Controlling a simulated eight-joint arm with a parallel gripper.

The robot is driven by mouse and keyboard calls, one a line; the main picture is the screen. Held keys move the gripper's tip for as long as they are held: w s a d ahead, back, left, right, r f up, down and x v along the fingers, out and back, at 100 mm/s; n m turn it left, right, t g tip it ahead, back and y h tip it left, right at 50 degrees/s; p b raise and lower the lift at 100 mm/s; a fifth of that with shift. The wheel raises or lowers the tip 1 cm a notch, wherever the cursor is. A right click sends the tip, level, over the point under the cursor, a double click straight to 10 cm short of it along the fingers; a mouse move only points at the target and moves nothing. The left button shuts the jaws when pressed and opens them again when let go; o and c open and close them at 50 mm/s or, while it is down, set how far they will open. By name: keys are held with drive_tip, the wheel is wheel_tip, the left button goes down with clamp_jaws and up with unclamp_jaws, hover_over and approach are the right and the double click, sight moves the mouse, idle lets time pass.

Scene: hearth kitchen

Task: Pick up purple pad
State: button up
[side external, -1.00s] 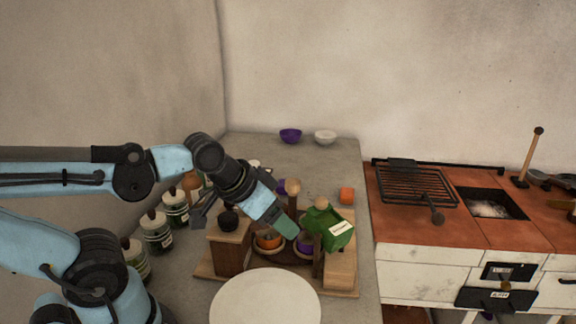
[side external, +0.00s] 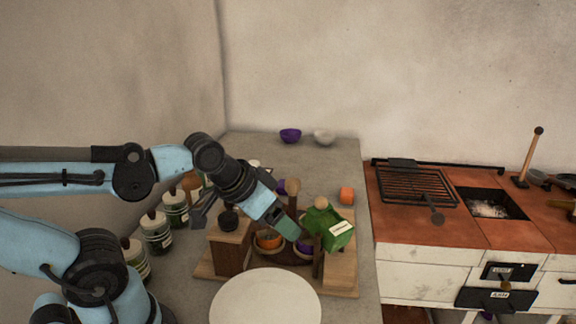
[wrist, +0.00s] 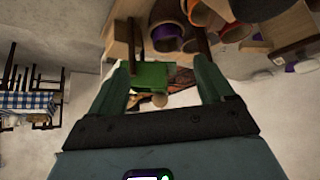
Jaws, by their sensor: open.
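A purple piece (side external: 305,247), which seems to be the pad, shows inside a round brown cup in the wooden rack (side external: 345,265). In the wrist view, purple (wrist: 164,33) shows in a cup at the top. Another purple thing (side external: 281,186) is partly hidden behind the rack, so I cannot tell its shape. My gripper (side external: 287,229) points down over the rack, just left of the purple piece and above the cups. In the wrist view my gripper (wrist: 162,75) is open, its green fingers wide apart with nothing held between them.
A green labelled box (side external: 330,227) stands on the rack's right side, close to my fingers. An orange piece (side external: 269,240) lies in the left cup. A white plate (side external: 265,300) is in front, and an orange block (side external: 346,196) sits behind right. Jars (side external: 157,232) line the left.

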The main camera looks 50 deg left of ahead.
drive_tip(key=shift+o, duration=0.8)
